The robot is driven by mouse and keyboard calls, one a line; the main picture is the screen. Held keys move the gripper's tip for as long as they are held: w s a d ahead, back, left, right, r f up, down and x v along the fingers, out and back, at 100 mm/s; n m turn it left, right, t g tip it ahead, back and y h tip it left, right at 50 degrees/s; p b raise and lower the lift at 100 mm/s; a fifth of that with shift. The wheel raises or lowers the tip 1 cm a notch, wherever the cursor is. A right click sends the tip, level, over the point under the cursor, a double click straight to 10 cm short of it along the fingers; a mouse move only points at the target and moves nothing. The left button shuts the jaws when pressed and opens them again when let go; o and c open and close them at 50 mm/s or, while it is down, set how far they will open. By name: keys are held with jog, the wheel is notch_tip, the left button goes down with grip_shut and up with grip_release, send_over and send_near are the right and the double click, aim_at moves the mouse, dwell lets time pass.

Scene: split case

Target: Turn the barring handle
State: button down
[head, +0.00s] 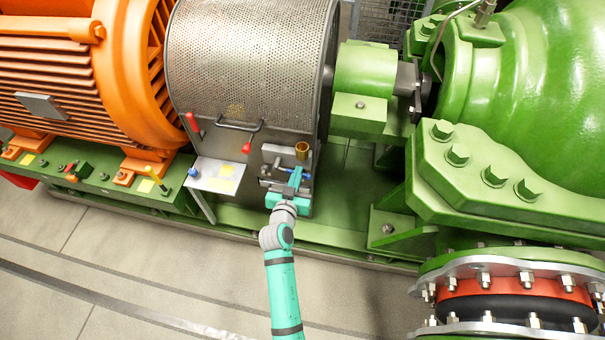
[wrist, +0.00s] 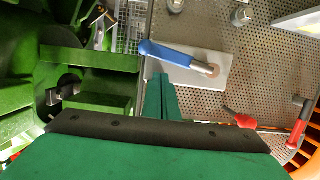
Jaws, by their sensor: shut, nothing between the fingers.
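The barring handle appears to be the lever with a blue grip (wrist: 178,56). Its metal end meets a pale plate (wrist: 197,82) on the perforated guard. In the wrist view the grip points to the left, slightly raised. In the head view the blue grip (head: 301,173) shows beside my gripper (head: 295,178), partly hidden by it. In the wrist view my gripper (wrist: 159,80) is shut and empty, its teal fingertips just below the blue grip. I cannot tell whether they touch it.
The perforated guard (head: 250,55) has a black grab handle (head: 239,126). The floor in front is clear.

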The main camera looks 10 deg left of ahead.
jog(key=shift+a, duration=0.2)
jog(key=shift+d, duration=0.1)
